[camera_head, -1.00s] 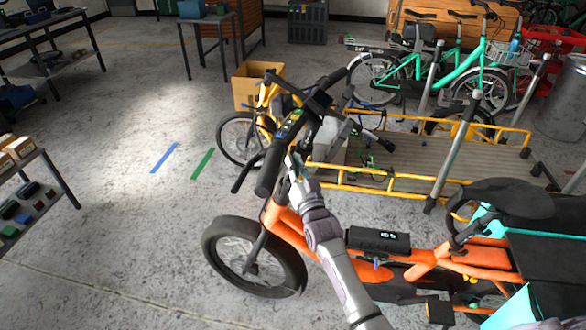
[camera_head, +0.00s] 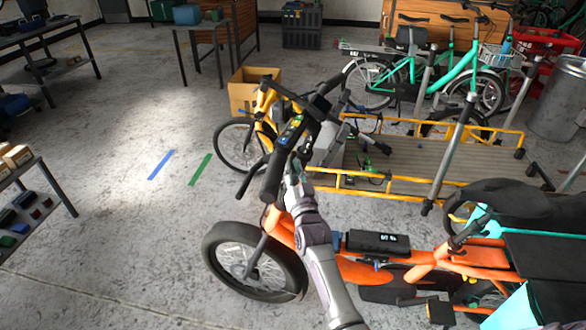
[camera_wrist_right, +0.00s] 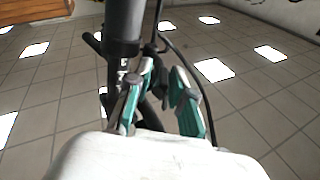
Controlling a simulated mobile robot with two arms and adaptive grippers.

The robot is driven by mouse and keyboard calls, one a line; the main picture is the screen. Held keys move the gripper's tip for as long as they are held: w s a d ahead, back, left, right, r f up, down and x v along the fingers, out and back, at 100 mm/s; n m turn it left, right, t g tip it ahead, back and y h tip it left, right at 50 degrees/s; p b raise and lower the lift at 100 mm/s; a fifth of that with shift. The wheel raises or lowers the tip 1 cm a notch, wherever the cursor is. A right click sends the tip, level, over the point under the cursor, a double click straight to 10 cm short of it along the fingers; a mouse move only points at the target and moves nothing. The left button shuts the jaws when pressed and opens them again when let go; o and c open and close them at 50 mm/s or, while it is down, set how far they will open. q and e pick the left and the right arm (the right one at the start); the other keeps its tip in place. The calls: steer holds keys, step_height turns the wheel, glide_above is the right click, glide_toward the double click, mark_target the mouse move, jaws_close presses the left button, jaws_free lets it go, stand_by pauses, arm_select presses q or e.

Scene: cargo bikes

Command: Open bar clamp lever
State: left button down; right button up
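The orange cargo bike (camera_head: 350,268) stands in front of me, its black handlebar (camera_head: 272,172) and display at the top of the stem. My right gripper (camera_head: 293,172) is at the handlebar stem, just below the bar. In the right wrist view, the teal-padded fingers of the right gripper (camera_wrist_right: 162,102) are apart. The black stem tube (camera_wrist_right: 122,28) rises beyond the left finger. Thin dark parts show behind and between the fingers. I cannot tell which of them is the clamp lever, or whether a finger touches it. My left gripper is out of view.
A yellow cargo bike (camera_head: 400,190) with a flat bed stands close behind. A cardboard box (camera_head: 248,92) and teal bikes (camera_head: 440,72) are farther back. A shelf (camera_head: 55,190) is at the left; the floor between is free.

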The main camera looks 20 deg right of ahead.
steer(key=shift+s, duration=0.2)
steer(key=v, duration=1.1)
steer(key=shift+s, duration=0.3)
steer(key=shift+f, duration=0.15)
